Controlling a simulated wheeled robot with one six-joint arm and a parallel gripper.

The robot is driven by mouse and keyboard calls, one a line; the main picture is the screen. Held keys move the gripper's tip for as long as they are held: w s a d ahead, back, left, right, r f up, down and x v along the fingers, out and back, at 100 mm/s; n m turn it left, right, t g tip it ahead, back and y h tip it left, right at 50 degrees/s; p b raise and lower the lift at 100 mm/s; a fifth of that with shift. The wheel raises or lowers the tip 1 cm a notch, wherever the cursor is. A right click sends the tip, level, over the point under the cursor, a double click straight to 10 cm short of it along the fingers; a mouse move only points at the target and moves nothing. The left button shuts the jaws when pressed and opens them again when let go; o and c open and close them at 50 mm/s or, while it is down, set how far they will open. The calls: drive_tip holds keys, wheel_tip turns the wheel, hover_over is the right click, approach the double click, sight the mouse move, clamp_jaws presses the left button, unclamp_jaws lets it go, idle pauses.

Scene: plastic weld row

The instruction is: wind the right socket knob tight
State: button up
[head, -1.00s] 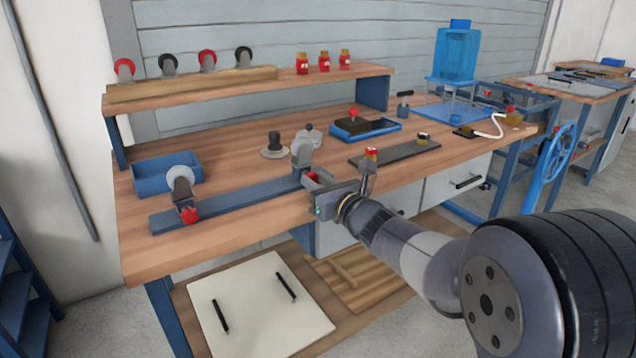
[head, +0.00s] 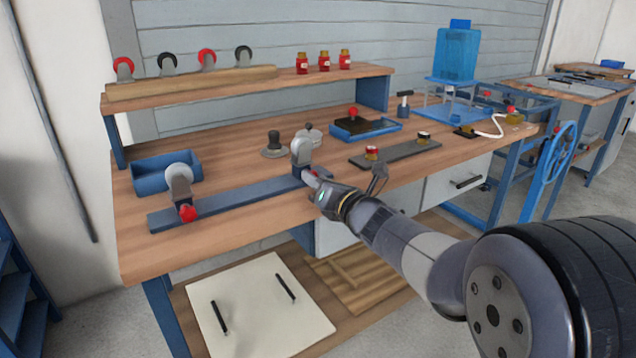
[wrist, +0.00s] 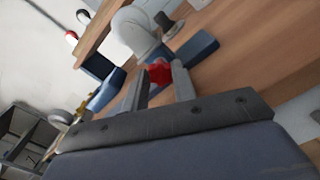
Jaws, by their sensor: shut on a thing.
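My gripper (head: 314,180) is at the front of this socket, shut on the knob. In the head view the gripper hides most or all of the knob. The left socket (head: 180,183) stands at the rail's other end with a white wheel and its own red knob (head: 188,213).
A blue bin (head: 165,182) stands behind the rail's left end. The bench front is open towards me.

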drive_tip(key=shift+m, duration=0.5)
drive_tip(key=o, duration=1)
